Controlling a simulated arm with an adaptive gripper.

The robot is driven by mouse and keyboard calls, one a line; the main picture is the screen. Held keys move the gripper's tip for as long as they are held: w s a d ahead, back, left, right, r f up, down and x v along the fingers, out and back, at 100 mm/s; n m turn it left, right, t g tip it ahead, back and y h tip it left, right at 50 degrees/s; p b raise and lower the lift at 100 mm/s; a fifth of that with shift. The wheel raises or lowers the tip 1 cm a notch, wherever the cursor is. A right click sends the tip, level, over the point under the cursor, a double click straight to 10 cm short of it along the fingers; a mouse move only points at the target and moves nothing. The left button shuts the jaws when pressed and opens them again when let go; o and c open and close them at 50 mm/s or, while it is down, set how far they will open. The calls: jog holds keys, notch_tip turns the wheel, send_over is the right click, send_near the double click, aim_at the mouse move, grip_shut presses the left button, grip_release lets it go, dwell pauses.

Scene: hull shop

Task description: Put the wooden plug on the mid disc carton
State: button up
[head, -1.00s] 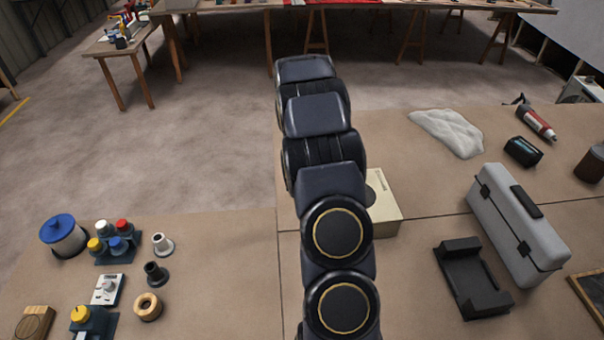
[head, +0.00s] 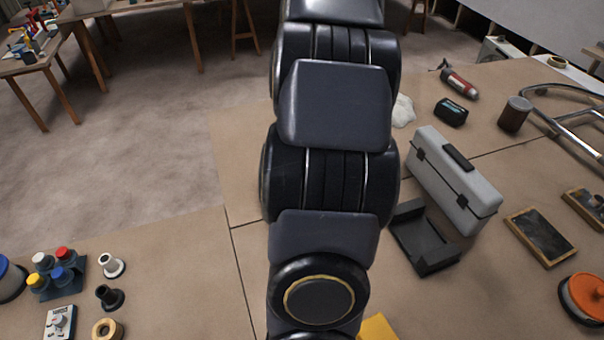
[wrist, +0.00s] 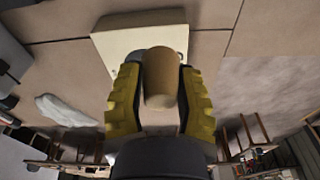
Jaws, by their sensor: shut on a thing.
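The wooden plug (wrist: 160,78), a tan cylinder, is held between the yellow fingers of my gripper (wrist: 160,98) in the wrist view. The fingers are shut on its sides. Beyond it in the wrist view is a cream carton (wrist: 112,42) on the brown table top. A grey disc mark on the carton shows partly behind the plug. The plug covers part of the carton, and I cannot tell the gap between them. In the head view my arm hides the carton, the plug and my gripper.
In the head view a grey toolbox (head: 455,180) and a black tray (head: 422,238) stand right of my arm. Spools (head: 110,265) and a colored-cap rack (head: 60,278) are at left. A yellow patch (head: 377,328) shows at the bottom. Bare table lies between.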

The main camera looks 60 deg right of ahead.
jog(key=w+d+f, duration=0.1)
jog(key=d+f, duration=0.2)
jog(key=w+d+f, duration=0.2)
jog(key=d+f, duration=0.1)
jog(key=d, duration=0.1)
jog(key=w+d+f, duration=0.2)
jog(key=d+f, duration=0.1)
jog(key=d, duration=0.1)
jog(key=shift+w+d, duration=0.1)
jog(key=shift+w, duration=0.15)
jog(key=shift+w+d+f, duration=0.15)
jog(key=shift+d+f, duration=0.1)
jog(key=shift+f, duration=1.55)
jog(key=o, duration=0.7)
jog(key=shift+f, duration=0.15)
